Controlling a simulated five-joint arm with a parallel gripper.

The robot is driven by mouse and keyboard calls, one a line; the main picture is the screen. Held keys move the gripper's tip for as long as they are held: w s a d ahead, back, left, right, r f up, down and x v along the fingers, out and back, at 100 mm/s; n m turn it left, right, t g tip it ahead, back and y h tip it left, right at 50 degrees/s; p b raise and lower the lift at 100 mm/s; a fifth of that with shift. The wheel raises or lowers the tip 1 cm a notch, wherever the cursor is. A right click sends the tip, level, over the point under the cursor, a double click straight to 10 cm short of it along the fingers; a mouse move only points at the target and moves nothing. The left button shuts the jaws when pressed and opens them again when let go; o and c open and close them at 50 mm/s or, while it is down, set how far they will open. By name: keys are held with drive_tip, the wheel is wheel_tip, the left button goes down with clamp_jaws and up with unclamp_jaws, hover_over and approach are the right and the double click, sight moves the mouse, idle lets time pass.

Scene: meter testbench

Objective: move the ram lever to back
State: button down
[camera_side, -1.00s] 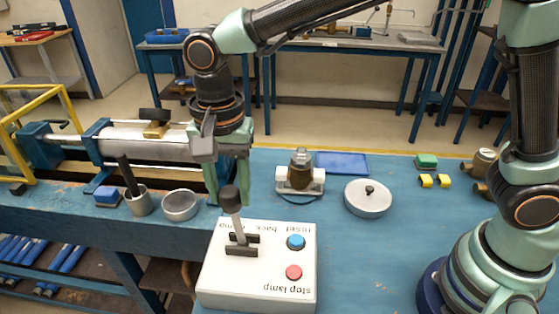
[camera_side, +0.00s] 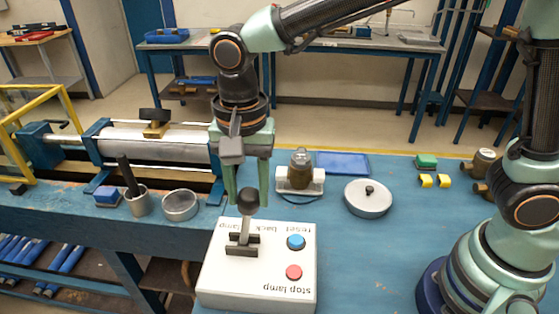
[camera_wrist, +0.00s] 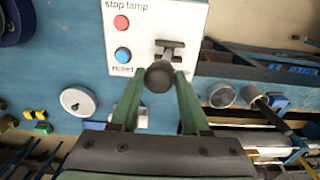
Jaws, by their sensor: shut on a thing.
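The ram lever (camera_side: 247,204) stands on the white control box (camera_side: 225,285), a grey stick with a dark round knob rising from a black slotted base. In the side view it leans slightly right. My gripper (camera_side: 251,198) reaches down from above with its green fingers at the knob, shut on it. In the wrist view the knob (camera_wrist: 159,77) sits between the fingertips of my gripper (camera_wrist: 157,82). The box carries a blue button (camera_side: 296,242), a red button (camera_side: 293,272) and upside-down printed words, "back" among them.
A round lidded grey dish (camera_side: 368,198) sits farther right. The blue table right of the box is clear.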

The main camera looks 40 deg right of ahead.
drive_tip(key=shift+s+d+f, duration=0.25)
drive_tip(key=shift+s+d, duration=0.4)
drive_tip(key=c, duration=1.6)
unclamp_jaws()
drive_tip(key=shift+s+d, duration=0.1)
drive_tip(key=c, duration=1.5)
unclamp_jaws()
drive_tip(key=shift+s+d+f, duration=0.5)
drive_tip(key=shift+s+d, duration=0.25)
drive_tip(key=o, duration=1.5)
drive_tip(key=shift+w+a+r, duration=0.15)
drive_tip(key=shift+w+a, duration=0.1)
drive_tip(key=shift+r, duration=0.1)
